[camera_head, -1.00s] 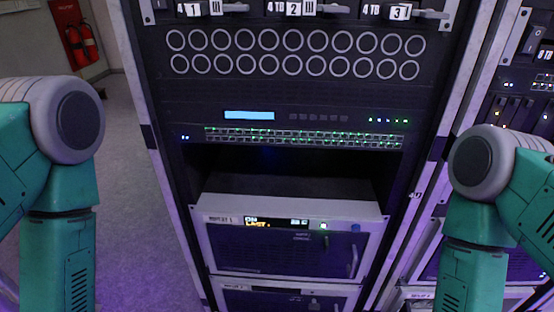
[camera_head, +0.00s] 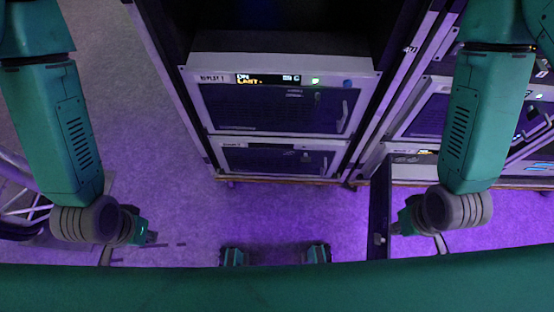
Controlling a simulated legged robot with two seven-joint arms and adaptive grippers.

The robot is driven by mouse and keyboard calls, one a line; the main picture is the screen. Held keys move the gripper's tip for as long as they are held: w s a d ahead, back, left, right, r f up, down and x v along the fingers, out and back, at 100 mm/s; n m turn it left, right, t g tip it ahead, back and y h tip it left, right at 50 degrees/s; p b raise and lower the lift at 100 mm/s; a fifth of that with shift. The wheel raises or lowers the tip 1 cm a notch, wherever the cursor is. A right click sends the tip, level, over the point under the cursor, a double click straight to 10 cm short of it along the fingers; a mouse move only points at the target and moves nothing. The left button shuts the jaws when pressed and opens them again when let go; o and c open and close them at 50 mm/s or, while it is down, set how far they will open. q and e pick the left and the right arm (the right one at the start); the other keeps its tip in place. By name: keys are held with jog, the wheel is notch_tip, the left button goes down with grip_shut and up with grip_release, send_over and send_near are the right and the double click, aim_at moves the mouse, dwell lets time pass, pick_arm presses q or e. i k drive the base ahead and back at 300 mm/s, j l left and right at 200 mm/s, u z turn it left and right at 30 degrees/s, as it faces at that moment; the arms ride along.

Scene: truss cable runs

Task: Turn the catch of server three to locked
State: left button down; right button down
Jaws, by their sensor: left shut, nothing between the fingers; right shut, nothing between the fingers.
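No face marked server three is readable now. The rack (camera_head: 203,165) in the middle shows a pale-framed unit labelled REPLAY 1 (camera_head: 215,78), with a lit display and a handle on its right. A similar unit (camera_head: 230,158) sits directly below it; its small label is not legible. No catch position can be made out. My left gripper (camera_head: 148,238) hangs low at the left, shut and empty, apart from the rack. My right gripper (camera_head: 398,229) hangs low at the right, shut and empty, beside a dark upright panel (camera_head: 379,205). Both grippers are small and partly hidden by my arms.
A second rack (camera_head: 405,148) stands at the right, partly behind my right arm. A pale tubular frame (camera_head: 30,205) stands at the far left. The purple-lit floor (camera_head: 270,215) in front of the middle rack is largely clear.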

aim_at(306, 159)
jog(key=k+l, duration=0.2)
jog(key=k+l+z, duration=0.1)
jog(key=l, duration=0.35)
jog(key=l+z, duration=0.1)
jog(key=l, duration=0.35)
jog(key=i+l, duration=0.15)
jog(key=l, duration=0.25)
jog(key=z, duration=0.05)
